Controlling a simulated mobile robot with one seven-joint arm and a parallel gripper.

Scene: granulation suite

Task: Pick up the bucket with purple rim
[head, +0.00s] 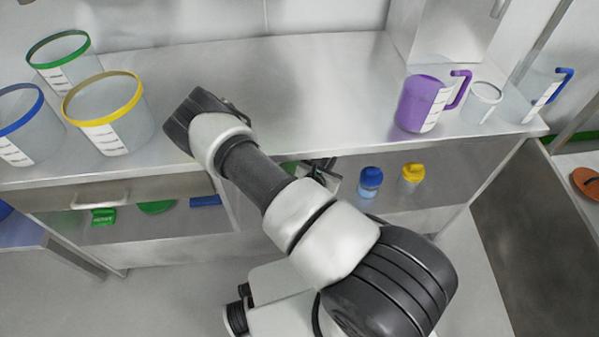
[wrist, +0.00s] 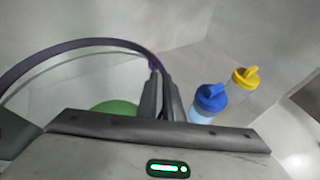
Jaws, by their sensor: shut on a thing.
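The bucket with the purple rim (wrist: 88,44) shows at the left of the wrist view, its clear wall running out of the frame at the left edge. My gripper (wrist: 160,72) is shut on the right side of that rim, with its dark fingers close together there. The bucket's lower part is hidden behind the gripper body. In the head view I cannot make out the bucket, and my arm covers the area in front of the bench.
Blue-capped (head: 370,182) and yellow-capped (head: 412,178) bottles stand on the lower shelf, right of the gripper in the wrist view. On the bench are green- (head: 60,60), yellow- (head: 105,112) and blue-rimmed (head: 28,128) buckets and a purple jug (head: 420,103). The middle bench top is clear.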

